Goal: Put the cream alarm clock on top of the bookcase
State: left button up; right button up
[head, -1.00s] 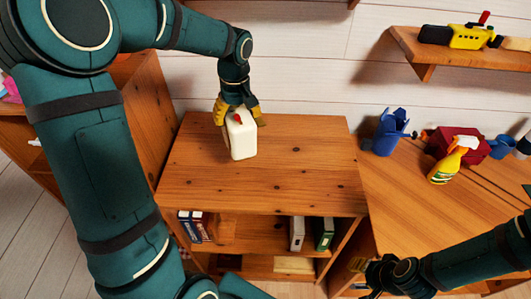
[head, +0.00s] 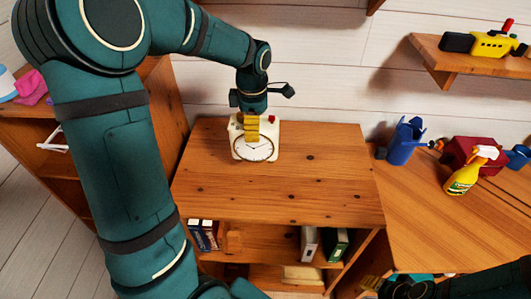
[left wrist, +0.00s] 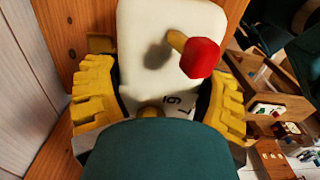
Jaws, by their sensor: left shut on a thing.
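The cream alarm clock (head: 262,148) is at the back left of the bookcase top (head: 290,190), upright, its round white dial towards the head camera. My left gripper (head: 252,127) is shut on it from above, one yellow finger in front of the clock. In the left wrist view the clock (left wrist: 160,40) with its red button sits between both yellow fingers (left wrist: 150,100). Whether its base touches the wood cannot be told. My right gripper (head: 372,284) shows only partly at the bottom edge, and its jaw opening cannot be made out.
Books (head: 322,244) stand on the shelf below. A desk on the right holds a blue pot (head: 402,142), a yellow spray bottle (head: 466,176) and a red box (head: 462,152). A wall shelf (head: 450,55) hangs above. The front and right of the bookcase top are clear.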

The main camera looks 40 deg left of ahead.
aim_at(255, 146)
pick_arm(q)
notch_tip(255, 146, down, 8)
jog(key=shift+r+b, duration=0.1)
jog(key=shift+b, duration=0.3)
jog(key=o, duration=1.2)
